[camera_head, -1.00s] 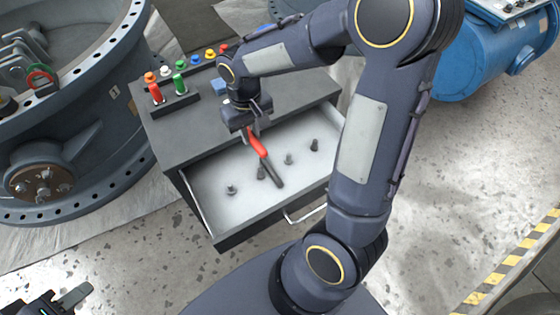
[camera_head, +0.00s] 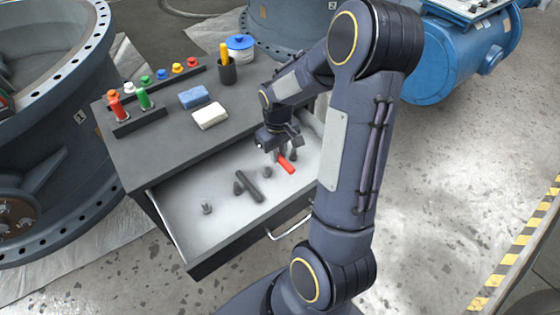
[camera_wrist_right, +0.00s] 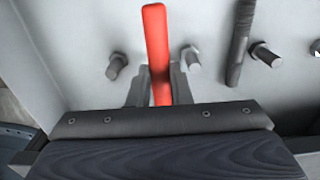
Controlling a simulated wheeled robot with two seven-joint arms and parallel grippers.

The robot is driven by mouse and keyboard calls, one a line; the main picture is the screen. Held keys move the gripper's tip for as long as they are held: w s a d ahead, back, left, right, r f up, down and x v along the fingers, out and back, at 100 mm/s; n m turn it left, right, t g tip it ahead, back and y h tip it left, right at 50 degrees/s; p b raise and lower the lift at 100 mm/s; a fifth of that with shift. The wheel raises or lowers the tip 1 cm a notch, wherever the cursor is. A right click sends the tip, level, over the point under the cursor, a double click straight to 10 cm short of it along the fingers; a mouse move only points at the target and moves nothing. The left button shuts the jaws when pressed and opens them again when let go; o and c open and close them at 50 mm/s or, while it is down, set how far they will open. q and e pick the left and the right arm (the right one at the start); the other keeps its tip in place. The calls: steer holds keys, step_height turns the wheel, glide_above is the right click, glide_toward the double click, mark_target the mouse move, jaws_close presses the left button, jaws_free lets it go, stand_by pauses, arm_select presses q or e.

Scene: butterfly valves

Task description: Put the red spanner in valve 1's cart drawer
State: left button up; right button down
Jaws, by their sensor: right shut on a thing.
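The red spanner (camera_head: 287,165) is between the fingers of my right gripper (camera_head: 280,154), over the right part of the open drawer (camera_head: 180,228). In the right wrist view the red spanner (camera_wrist_right: 157,45) points away from the shut jaws (camera_wrist_right: 160,88), above the pale drawer floor. I cannot tell whether it touches the floor. The drawer is in the dark cart (camera_head: 150,155), beside the large grey valve (camera_head: 75,150) marked 1. My left gripper is out of view.
In the drawer lie a dark bar-like tool (camera_head: 248,187) and several bolts (camera_head: 207,208). The cart top holds a blue sponge (camera_head: 194,97), a white block (camera_head: 210,116), a pen cup (camera_head: 227,72), a blue-lidded pot (camera_head: 240,46) and coloured-handled tools (camera_head: 143,98).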

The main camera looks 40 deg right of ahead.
mark_target(280, 166)
steer(key=shift+w+d+f, duration=0.1)
steer(key=shift+d+f, duration=0.25)
steer(key=shift+f, duration=0.1)
steer(key=shift+w+d+f+b, duration=0.15)
steer(key=shift+f+b, duration=0.4)
steer(key=shift+f, duration=1.15)
steer(key=shift+f, duration=0.15)
steer(key=c, duration=1.3)
jaws_free()
